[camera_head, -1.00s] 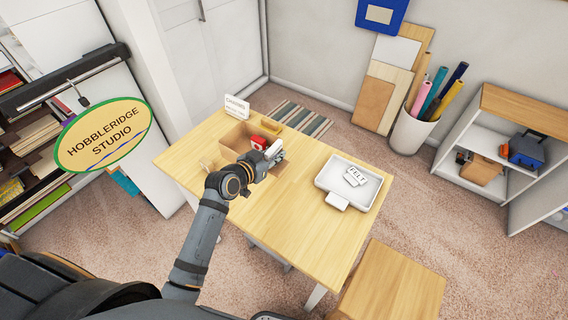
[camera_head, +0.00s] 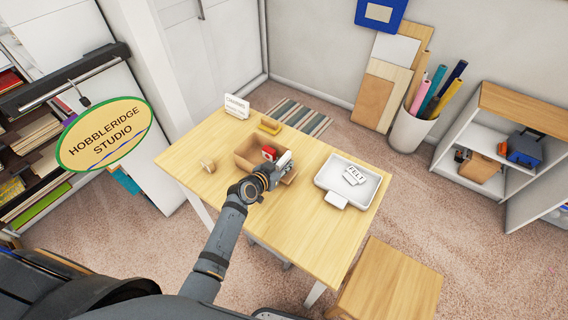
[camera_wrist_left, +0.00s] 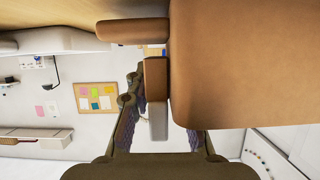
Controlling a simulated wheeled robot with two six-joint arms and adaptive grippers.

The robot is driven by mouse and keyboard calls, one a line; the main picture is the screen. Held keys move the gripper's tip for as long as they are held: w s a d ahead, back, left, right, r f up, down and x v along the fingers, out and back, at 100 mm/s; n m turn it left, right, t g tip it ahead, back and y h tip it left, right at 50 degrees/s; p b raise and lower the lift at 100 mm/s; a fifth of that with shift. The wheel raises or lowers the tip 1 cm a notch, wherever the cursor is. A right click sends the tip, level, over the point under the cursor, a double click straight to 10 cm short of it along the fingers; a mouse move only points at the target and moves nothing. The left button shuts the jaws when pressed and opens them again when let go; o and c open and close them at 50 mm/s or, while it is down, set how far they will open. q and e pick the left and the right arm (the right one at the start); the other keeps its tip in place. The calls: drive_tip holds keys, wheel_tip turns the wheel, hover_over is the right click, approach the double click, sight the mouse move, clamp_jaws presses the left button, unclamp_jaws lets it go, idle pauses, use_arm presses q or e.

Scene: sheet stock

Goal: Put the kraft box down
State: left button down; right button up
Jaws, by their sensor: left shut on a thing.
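The kraft box (camera_head: 247,150) is an open brown box over the middle of the wooden table (camera_head: 310,230) in the head view. A red item with a white mark (camera_head: 269,153) shows inside it. My left gripper (camera_head: 281,165) is at the box's right-hand side and hides part of it. In the left wrist view the box (camera_wrist_left: 250,65) fills the upper right, and a piece of its brown wall (camera_wrist_left: 156,80) is between the fingers. I cannot tell whether the box's bottom touches the table. My right gripper is out of view.
A white tray (camera_head: 325,184) with a FELT label is right of the box. A small wooden object (camera_head: 208,165) is to the left. The front of the table is clear.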

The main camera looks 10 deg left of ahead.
use_arm(q)
drive_tip(key=c, duration=1.2)
unclamp_jaws()
drive_tip(key=shift+f, duration=0.1)
